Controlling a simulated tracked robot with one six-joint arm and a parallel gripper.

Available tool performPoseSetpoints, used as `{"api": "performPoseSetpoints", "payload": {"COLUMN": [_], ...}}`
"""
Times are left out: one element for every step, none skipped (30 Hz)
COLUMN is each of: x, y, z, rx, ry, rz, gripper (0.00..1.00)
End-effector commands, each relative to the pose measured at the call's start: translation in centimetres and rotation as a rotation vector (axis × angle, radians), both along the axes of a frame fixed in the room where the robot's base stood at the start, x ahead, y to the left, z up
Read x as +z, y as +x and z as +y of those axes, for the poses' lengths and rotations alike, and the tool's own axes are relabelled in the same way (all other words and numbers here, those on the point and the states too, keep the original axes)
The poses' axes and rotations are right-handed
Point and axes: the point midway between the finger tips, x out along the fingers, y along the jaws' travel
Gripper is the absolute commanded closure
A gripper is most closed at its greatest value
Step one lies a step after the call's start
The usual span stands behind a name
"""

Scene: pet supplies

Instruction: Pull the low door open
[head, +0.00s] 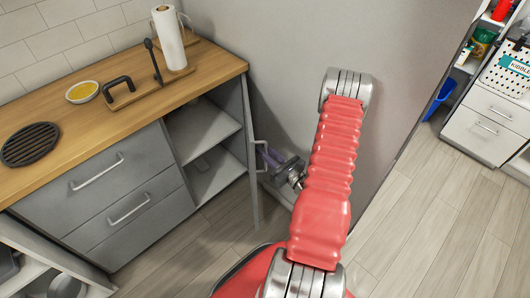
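The low door (250,150) is a narrow grey panel seen nearly edge-on at the right end of the grey counter unit. It stands swung out, and the open shelves (205,145) behind it show. Its pale bar handle (256,146) is on the right-hand face. My gripper (266,154) is at the handle, on the door's right side, beyond my red arm. Its fingertips are small and partly hidden, so I cannot tell if they close on the handle.
Drawers with bar handles (128,207) are left of the shelves. The wooden worktop (120,120) holds a paper towel roll (169,38), a yellow-filled bowl (82,92) and a black trivet (30,144). A grey wall (290,60) stands close behind my gripper. Floor (440,225) is clear at right.

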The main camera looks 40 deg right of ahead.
Motion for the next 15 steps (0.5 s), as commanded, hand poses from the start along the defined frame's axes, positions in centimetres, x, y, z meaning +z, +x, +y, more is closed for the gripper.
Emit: {"api": "performPoseSetpoints", "payload": {"x": [0.00,0.00,-0.01,-0.01,-0.01,-0.01,-0.01,-0.01,-0.01,-0.01,-0.01,-0.01,-0.01,-0.01,-0.01], "y": [-0.01,-0.01,-0.01,-0.01,-0.01,-0.01,-0.01,-0.01,-0.01,-0.01,-0.01,-0.01,-0.01,-0.01,-0.01], "z": [0.01,0.01,0.01,0.01,0.02,0.02,0.02,0.02,0.02,0.02,0.02,0.03,0.03,0.03,0.03], "rx": [0.000,0.000,0.000,0.000,0.000,0.000,0.000,0.000,0.000,0.000,0.000,0.000,0.000,0.000,0.001], "ry": [0.000,0.000,0.000,0.000,0.000,0.000,0.000,0.000,0.000,0.000,0.000,0.000,0.000,0.000,0.000], "rz": [0.000,0.000,0.000,0.000,0.000,0.000,0.000,0.000,0.000,0.000,0.000,0.000,0.000,0.000,0.000], "gripper": [0.88,0.91,0.93,0.95,0.98,1.00,1.00,1.00,1.00,1.00,1.00,1.00,1.00,1.00,1.00]}}
